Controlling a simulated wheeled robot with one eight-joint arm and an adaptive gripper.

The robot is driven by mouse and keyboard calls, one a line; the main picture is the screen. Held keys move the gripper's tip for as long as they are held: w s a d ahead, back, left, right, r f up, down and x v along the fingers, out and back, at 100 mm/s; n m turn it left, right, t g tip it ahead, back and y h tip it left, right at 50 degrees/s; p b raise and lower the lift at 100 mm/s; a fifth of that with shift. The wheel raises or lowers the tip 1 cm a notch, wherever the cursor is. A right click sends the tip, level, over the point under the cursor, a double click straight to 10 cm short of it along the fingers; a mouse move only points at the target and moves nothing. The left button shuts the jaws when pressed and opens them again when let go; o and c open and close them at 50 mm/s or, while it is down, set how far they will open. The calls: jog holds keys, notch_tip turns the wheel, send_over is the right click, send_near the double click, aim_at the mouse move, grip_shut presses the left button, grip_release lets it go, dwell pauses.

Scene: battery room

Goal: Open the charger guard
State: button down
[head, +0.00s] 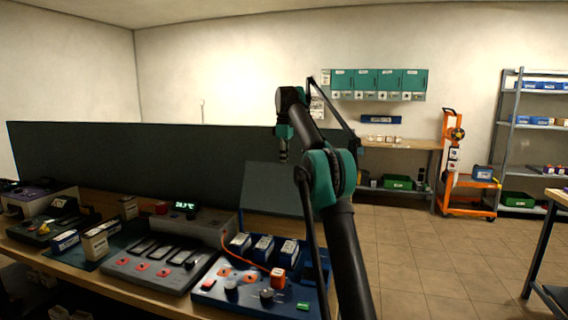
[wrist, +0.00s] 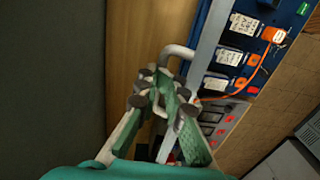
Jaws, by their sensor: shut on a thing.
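The charger guard (head: 270,188) is a flat dark grey-green panel standing steeply raised at the back of the blue charger unit (head: 237,298). In the wrist view the guard shows nearly edge-on as a grey strip (wrist: 210,40), with a bent grey handle (wrist: 178,50) on its side. My gripper (wrist: 165,97) is shut on this handle, its green fingers around the bar. In the head view my gripper (head: 283,153) is at the guard's upper edge; the handle is too small to make out there.
Blue batteries (head: 263,248) and an orange cable (head: 250,262) are on the charger unit. A grey charger with a green display (head: 160,262) stands to the left. A dark partition (head: 130,160) runs behind the bench. Open floor (head: 420,265) lies to the right.

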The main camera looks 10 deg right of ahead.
jog(key=shift+a+f, duration=0.15)
jog(key=shift+f, duration=0.4)
jog(key=c, duration=1.8)
grip_release()
jog(key=shift+s, duration=0.1)
jog(key=shift+c, duration=0.2)
jog(key=shift+o, duration=1.2)
jog(key=shift+w+a+f, duration=0.1)
jog(key=shift+w+f, duration=0.1)
jog(key=shift+r, duration=0.1)
jog(key=shift+r, duration=0.1)
